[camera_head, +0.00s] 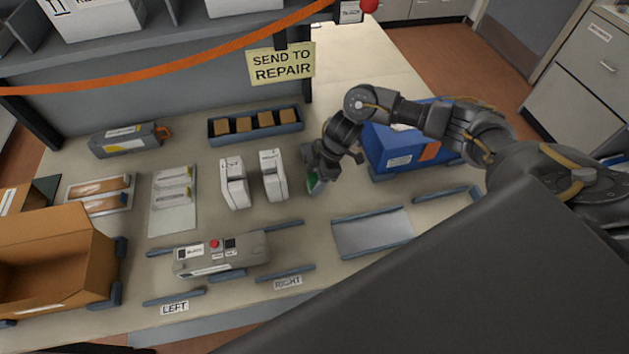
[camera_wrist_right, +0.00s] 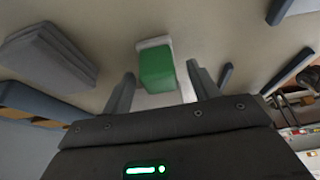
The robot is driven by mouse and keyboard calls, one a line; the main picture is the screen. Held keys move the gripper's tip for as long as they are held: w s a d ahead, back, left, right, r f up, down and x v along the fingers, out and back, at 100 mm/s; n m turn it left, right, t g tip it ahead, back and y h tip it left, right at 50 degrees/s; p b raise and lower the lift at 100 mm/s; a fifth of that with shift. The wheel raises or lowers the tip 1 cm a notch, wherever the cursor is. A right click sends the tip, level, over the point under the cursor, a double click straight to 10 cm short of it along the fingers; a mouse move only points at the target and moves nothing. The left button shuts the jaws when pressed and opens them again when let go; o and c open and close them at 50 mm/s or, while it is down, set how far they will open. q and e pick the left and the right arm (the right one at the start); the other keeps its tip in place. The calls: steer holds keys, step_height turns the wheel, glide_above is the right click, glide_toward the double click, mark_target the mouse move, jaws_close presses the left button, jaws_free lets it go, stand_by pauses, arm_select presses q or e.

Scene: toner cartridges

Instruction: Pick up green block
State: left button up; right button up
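The green block (camera_wrist_right: 157,68) shows in the right wrist view, with white parts at its far end and below it between the fingers. The block stands on the table (camera_head: 330,205). My left gripper is in neither view.
Two white cartridges (camera_head: 234,185) (camera_head: 273,176) stand left of the gripper. A blue bin (camera_head: 395,145) is close on its right. A tray with brown blocks (camera_head: 256,138) lies behind. A grey device (camera_head: 222,254) and an empty grey plate (camera_head: 373,234) are in front.

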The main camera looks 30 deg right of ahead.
steer(key=c, duration=1.1)
steer(key=shift+r, duration=0.1)
steer(key=shift+r, duration=0.25)
step_height(320, 180, up, 2)
steer(key=shift+w+r+b, duration=0.1)
steer(key=shift+b, duration=0.6)
steer(key=s+d+r, duration=0.1)
steer(key=s+r, duration=0.2)
steer(key=s, duration=0.1)
steer(key=s+d+r+b, duration=0.1)
steer(key=s+r, duration=0.2)
steer(key=s, duration=0.2)
steer(key=s+d+r, duration=0.1)
steer(key=s+r, duration=0.3)
steer(key=shift+s+d+r, duration=0.1)
steer(key=shift+s+d, duration=0.25)
steer(key=shift+s, duration=0.05)
